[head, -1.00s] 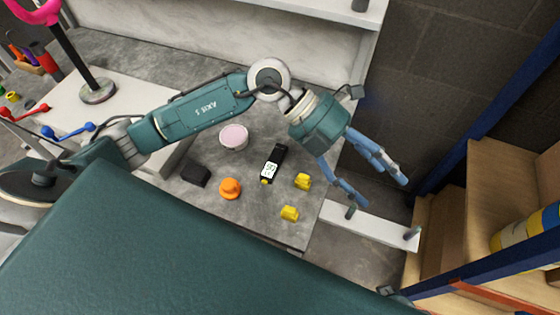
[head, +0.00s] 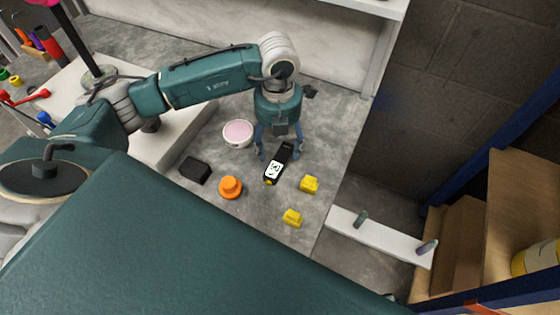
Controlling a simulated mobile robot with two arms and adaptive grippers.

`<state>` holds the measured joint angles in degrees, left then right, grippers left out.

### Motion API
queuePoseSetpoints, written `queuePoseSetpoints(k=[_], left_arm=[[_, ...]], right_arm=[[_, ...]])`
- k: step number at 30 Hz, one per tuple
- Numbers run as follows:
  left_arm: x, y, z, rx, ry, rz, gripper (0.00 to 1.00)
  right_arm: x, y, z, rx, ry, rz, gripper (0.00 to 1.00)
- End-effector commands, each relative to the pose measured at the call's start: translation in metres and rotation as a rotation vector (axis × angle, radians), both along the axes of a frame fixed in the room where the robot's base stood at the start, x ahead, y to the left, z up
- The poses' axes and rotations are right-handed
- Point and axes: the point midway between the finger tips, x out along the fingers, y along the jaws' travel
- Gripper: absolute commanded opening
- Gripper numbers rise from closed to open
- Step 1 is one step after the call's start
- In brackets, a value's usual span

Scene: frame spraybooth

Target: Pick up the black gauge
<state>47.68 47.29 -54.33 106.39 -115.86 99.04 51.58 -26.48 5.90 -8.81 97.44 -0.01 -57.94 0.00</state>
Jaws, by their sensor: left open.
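The black gauge (head: 284,155) lies on the grey table, with a white display face at its near end and a small yellow tip. My left gripper (head: 278,155) points down over the gauge's far end. Its fingers are spread, one on each side of the gauge, and it is open. I cannot tell whether the fingers touch the table or the gauge. My right gripper is not in view.
A pink-topped white tub (head: 238,133) stands close to the left finger. A black block (head: 195,170), an orange knob (head: 230,187) and two yellow pieces (head: 309,184) (head: 292,217) lie nearby. A white board with pegs (head: 380,236) is at right.

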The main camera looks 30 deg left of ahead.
Motion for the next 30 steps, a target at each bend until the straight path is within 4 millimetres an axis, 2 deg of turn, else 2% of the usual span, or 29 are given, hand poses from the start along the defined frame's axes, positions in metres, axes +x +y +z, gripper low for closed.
queuePoseSetpoints(k=[3, 7, 16, 17, 24, 30], left_arm=[[-0.001, 0.0, -0.022, 0.001, 0.005, 0.0, 0.66], [0.0, 0.0, -0.037, 0.0, 0.002, -0.001, 0.66], [0.0, 0.0, -0.043, -0.001, 0.001, -0.001, 0.66], [0.0, 0.0, -0.043, -0.001, 0.001, -0.002, 0.62], [0.0, 0.0, -0.042, -0.001, 0.001, -0.001, 0.14], [0.001, 0.0, -0.042, -0.001, 0.0, -0.001, 0.12]], right_arm=[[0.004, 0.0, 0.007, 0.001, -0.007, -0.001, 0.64], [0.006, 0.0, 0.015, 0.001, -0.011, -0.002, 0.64], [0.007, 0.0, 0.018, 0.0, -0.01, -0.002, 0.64], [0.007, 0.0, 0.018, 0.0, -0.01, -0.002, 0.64], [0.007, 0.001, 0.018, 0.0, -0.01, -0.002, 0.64], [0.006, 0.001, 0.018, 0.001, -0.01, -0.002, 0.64]])
